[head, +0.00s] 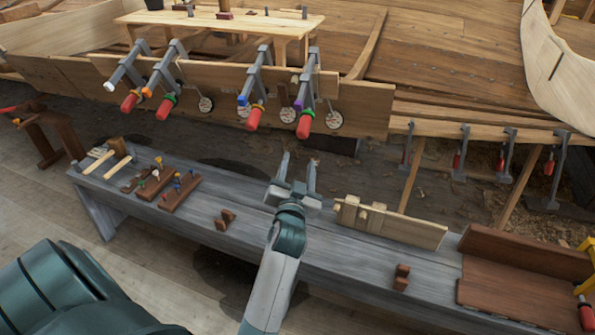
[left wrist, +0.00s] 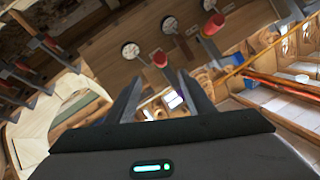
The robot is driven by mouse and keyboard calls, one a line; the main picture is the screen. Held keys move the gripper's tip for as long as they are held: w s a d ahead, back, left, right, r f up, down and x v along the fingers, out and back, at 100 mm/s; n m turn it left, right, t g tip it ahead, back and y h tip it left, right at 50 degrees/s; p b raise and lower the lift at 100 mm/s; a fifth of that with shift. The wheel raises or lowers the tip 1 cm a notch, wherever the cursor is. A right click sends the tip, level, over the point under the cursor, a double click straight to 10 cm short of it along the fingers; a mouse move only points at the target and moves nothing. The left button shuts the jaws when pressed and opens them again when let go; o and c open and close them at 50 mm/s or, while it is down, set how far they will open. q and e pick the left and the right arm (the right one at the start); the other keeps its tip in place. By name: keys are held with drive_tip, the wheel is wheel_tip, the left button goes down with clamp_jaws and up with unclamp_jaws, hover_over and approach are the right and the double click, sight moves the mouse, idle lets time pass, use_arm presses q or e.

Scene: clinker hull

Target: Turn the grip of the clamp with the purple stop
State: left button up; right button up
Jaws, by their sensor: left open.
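The clamp with the purple stop (head: 299,104) is the rightmost of the row on the upper plank. Its red grip (head: 304,126) hangs at the lower front, with a green collar above it. My left gripper (head: 299,159) is open and empty. In the head picture its fingers point up toward this grip, with a gap below it. In the left wrist view the open fingers (left wrist: 162,88) have red grips beyond them, one just above the fingertips (left wrist: 160,60); which clamp it belongs to I cannot tell. My right gripper is out of view.
Clamps with blue (head: 242,100), orange (head: 147,92) and white (head: 109,86) stops stand to the left. The grey bench (head: 330,245) below holds wooden blocks, a peg board (head: 180,192) and a pale wooden piece (head: 410,228). A plank (head: 362,108) backs the clamps.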

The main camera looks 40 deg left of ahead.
use_arm(q)
drive_tip(key=shift+s+d, duration=0.35)
drive_tip(key=shift+s, duration=0.3)
idle(1.0)
drive_tip(key=s+d+f+m+g+h, duration=0.1)
drive_tip(key=s+d+f+g+h, duration=0.3)
drive_tip(key=f, duration=0.7)
drive_tip(key=s+d+f+m+t+h, duration=0.1)
drive_tip(key=d+f, duration=0.4)
drive_tip(key=f, duration=0.6)
drive_tip(key=s+d+f+m+g+h, duration=0.1)
drive_tip(key=s+d+f+g+h, duration=0.3)
drive_tip(key=f, duration=0.8)
drive_tip(key=s+d+f+g, duration=0.1)
drive_tip(key=s+d+f, duration=0.2)
drive_tip(key=s+f, duration=0.8)
drive_tip(key=s+d+f+m+g+h, duration=0.1)
drive_tip(key=s+d+f, duration=0.3)
drive_tip(key=s+f, duration=0.6)
drive_tip(key=s+g, duration=0.1)
drive_tip(key=s, duration=0.2)
drive_tip(key=shift+s+f+g, duration=0.25)
drive_tip(key=shift+f+g, duration=0.05)
drive_tip(key=shift+f, duration=0.05)
